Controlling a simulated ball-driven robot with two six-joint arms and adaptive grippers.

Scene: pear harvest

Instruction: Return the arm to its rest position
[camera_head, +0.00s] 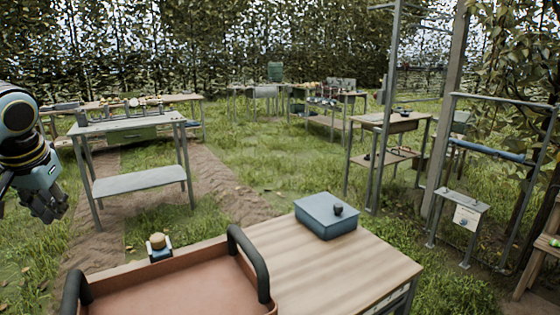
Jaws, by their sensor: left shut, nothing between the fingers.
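My left arm comes in at the left edge of the head view, with black and pale blue joints. My left gripper (48,206) hangs at its end, pointing down. It is shut and empty, over the grass and left of the near wooden table (345,262), apart from everything. My right gripper and right arm are not in view.
A small blue stand with a tan top (158,246) is behind the tray. A grey table (128,125) stands back left. Grass lies between.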

